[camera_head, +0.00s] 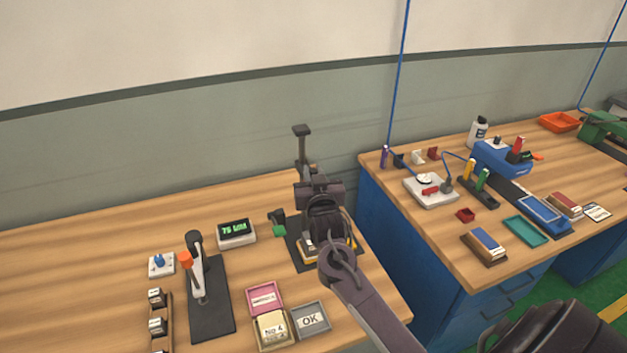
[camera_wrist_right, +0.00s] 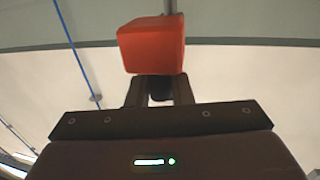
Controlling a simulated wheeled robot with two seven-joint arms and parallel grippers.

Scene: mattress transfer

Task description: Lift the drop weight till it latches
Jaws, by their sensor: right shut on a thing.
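The drop tester's dark upright column (camera_head: 302,148) stands on the near table, with a flat cap on top. My right gripper (camera_head: 318,188) is at this column and covers its lower part and the weight in the head view. In the right wrist view, an orange-red block (camera_wrist_right: 151,45) sits just beyond the fingers, with a grey rod rising behind it. The right gripper's fingers (camera_wrist_right: 158,90) are shut on a dark part of the drop weight below the block. The latch cannot be made out. My left gripper is not in view.
A display box (camera_head: 236,232), a lever device with an orange knob (camera_head: 187,258) and small trays (camera_head: 310,320) stand left of and in front of the tester. A gap separates this table from the right-hand bench (camera_head: 450,255), which holds several tools.

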